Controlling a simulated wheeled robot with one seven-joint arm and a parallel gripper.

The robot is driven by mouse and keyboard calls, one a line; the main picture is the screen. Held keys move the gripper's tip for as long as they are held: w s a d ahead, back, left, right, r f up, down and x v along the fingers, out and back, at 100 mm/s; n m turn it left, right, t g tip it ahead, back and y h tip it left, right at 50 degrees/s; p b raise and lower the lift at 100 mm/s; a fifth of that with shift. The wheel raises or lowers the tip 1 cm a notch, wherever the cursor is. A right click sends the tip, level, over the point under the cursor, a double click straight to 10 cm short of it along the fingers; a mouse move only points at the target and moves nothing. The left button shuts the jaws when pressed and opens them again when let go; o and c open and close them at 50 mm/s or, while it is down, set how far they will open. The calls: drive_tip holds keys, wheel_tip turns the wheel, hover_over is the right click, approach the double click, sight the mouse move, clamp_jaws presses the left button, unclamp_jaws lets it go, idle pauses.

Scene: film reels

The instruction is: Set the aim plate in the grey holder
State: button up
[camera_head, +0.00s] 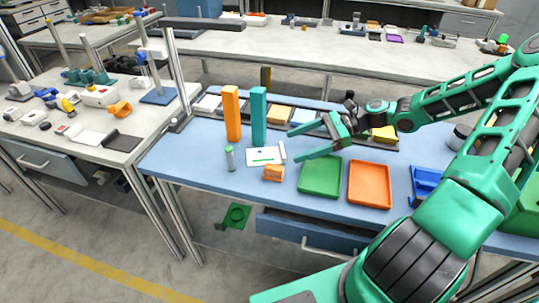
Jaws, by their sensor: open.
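A white plate (262,157) with a green mark lies on the blue bench top, left of centre; it may be the aim plate, but I cannot be sure. A small pale upright piece (282,152) stands at its right edge. My gripper (293,145) is open, its two green fingers pointing left, just right of the plate and seemingly above the bench. Nothing shows between the fingers. I cannot pick out the grey holder for certain; a grey row of compartments (207,103) with flat coloured pieces runs along the back of the bench, partly hidden by my arm.
Tall orange (232,115) and teal (258,117) blocks stand behind the plate. Green (320,177), orange (370,185) and blue (425,183) trays line the front right.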

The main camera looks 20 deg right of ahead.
sight(289, 155)
drive_tip(key=shift+x, duration=1.9)
drive_tip(key=c, duration=1.3)
drive_tip(key=shift+c, duration=0.2)
wheel_tip(289, 155, up, 7)
drive_tip(key=shift+d+r, duration=0.1)
drive_tip(key=shift+d, duration=0.05)
drive_tip(key=s+d, duration=0.1)
drive_tip(key=d, duration=0.4)
drive_tip(key=s+d, duration=0.1)
drive_tip(key=d, duration=0.5)
drive_tip(key=s+d, duration=0.1)
drive_tip(key=d, duration=0.5)
drive_tip(key=shift+s+d, duration=0.25)
drive_tip(key=shift+s, duration=0.1)
